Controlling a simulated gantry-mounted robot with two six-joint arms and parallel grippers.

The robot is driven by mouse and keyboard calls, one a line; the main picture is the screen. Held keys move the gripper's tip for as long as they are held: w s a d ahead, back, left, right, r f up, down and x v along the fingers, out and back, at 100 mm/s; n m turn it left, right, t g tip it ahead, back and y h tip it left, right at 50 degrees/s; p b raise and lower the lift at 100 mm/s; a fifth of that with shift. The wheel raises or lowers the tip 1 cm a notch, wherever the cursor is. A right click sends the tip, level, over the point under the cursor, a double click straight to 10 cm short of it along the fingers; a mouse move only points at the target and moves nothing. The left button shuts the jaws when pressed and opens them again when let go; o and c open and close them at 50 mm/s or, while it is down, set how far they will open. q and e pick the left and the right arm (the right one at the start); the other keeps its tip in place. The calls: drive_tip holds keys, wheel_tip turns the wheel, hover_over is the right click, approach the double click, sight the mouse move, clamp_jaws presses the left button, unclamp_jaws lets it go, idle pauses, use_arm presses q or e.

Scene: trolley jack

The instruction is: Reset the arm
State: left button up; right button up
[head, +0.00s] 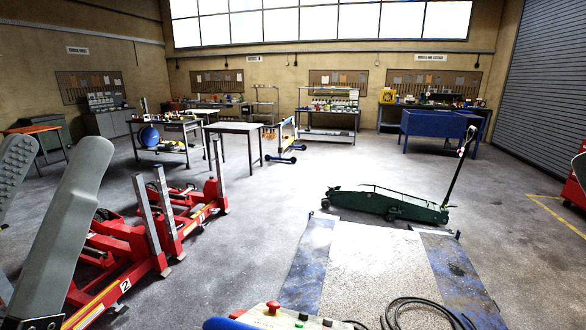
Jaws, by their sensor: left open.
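A green trolley jack (385,202) stands on the concrete floor right of centre. Its long body lies left to right, just behind a blue-edged platform. Its black handle (457,172) tilts up and to the right from the right end, with a pale piece near its top. The jack's lifting arm is too small to make out clearly. My left gripper (56,150) is open and empty in the left foreground, its two grey fingers apart. It is far from the jack and touches nothing visible. My right gripper does not clearly show; a grey piece at the right edge cannot be identified.
Red stands (150,235) with upright posts fill the left floor. The platform (305,262) holds a coiled black hose (425,315); a control box with a red button (272,308) is in front. Workbenches and a blue tub (432,125) stand behind. Floor left of the jack is clear.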

wheel_tip(320, 180, up, 34)
drive_tip(key=p, duration=2.9)
drive_tip(key=shift+f, duration=0.15)
